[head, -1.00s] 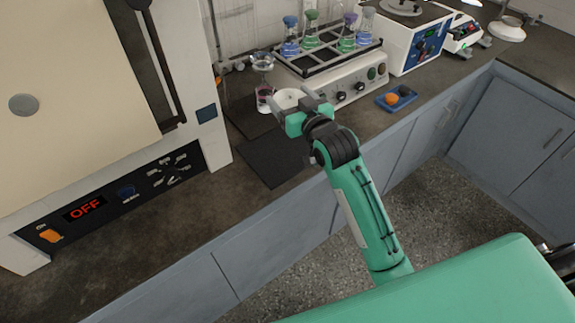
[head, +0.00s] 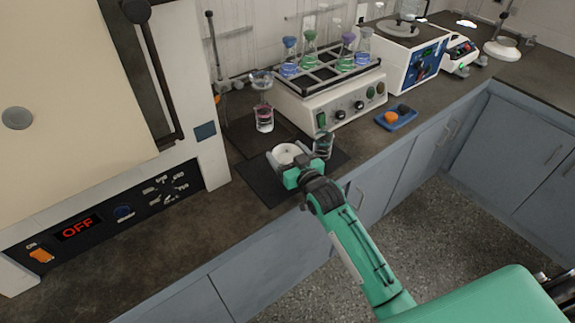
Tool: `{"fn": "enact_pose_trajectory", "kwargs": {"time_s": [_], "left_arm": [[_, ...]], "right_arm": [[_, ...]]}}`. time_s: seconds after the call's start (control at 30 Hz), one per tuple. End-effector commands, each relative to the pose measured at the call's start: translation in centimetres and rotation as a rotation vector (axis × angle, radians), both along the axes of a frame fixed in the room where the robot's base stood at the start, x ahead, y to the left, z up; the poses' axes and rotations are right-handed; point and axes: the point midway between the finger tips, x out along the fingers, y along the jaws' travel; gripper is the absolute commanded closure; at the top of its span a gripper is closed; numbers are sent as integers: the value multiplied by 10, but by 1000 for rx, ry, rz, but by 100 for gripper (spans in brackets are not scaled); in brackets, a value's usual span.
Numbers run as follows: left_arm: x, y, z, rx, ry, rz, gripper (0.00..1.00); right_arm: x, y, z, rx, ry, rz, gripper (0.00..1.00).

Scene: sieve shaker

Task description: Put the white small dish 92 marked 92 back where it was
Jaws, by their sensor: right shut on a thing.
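The white small dish (head: 288,151) is round and shallow and sits between the fingers of my right gripper (head: 292,163). My right gripper is shut on it, over the dark mat (head: 258,185) on the counter. I cannot tell whether the dish touches the mat or is held just above it. The 92 mark cannot be read at this size. My left gripper is not in view.
A glass vessel (head: 323,145) stands close right of the gripper. A flask of pink liquid (head: 264,120) stands behind, near a shaker with several flasks (head: 335,110). A blue tray (head: 397,118) is to the right, an oven (head: 120,215) to the left.

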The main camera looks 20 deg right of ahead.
Motion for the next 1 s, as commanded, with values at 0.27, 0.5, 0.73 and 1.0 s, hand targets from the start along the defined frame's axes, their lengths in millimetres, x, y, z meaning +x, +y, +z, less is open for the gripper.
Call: {"fn": "enact_pose_trajectory", "kwargs": {"time_s": [0.27, 0.5, 0.73, 1.0], "left_arm": [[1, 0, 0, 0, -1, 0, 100], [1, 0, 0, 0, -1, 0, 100], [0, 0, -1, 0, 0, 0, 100], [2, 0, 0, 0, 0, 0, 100]], "right_arm": [[0, 0, -35, 0, 3, 0, 46], [0, 0, -47, 0, -2, 0, 46], [0, 0, -49, 0, -1, 0, 46], [0, 0, -49, 0, -1, 0, 2]]}}
